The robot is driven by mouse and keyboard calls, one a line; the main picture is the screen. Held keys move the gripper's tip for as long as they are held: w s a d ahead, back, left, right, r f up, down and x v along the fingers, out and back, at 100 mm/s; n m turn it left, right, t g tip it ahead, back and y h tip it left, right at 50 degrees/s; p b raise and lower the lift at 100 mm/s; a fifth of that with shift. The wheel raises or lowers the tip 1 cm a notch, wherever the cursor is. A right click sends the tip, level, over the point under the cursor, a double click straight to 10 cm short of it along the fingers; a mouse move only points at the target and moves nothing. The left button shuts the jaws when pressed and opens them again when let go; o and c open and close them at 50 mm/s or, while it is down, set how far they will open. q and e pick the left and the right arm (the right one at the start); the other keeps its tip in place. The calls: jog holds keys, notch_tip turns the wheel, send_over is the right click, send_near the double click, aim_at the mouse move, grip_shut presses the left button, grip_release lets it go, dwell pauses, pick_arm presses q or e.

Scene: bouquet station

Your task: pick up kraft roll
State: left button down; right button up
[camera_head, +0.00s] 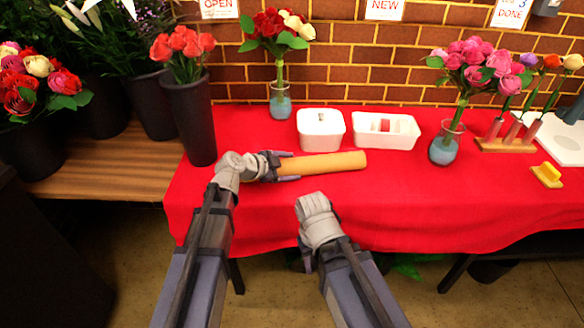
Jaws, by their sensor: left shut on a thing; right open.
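The kraft roll (325,163) is a tan-brown cylinder over the red-covered table, lying roughly level and pointing right. My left gripper (281,167) is shut on its left end. I cannot tell whether the roll touches the cloth or is just above it. My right arm's wrist (318,220) is at the table's front edge, below the roll in the picture. My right gripper's fingers are mostly hidden behind its wrist.
A vase of pink roses (446,145) stands to the right. A tall dark bucket (195,125) of red flowers is at the left. The red cloth (440,205) at the front right is clear.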

aim_at(289, 164)
pick_arm(q)
jog(key=shift+r, duration=0.15)
notch_tip(289, 164, up, 10)
jog(key=p, duration=1)
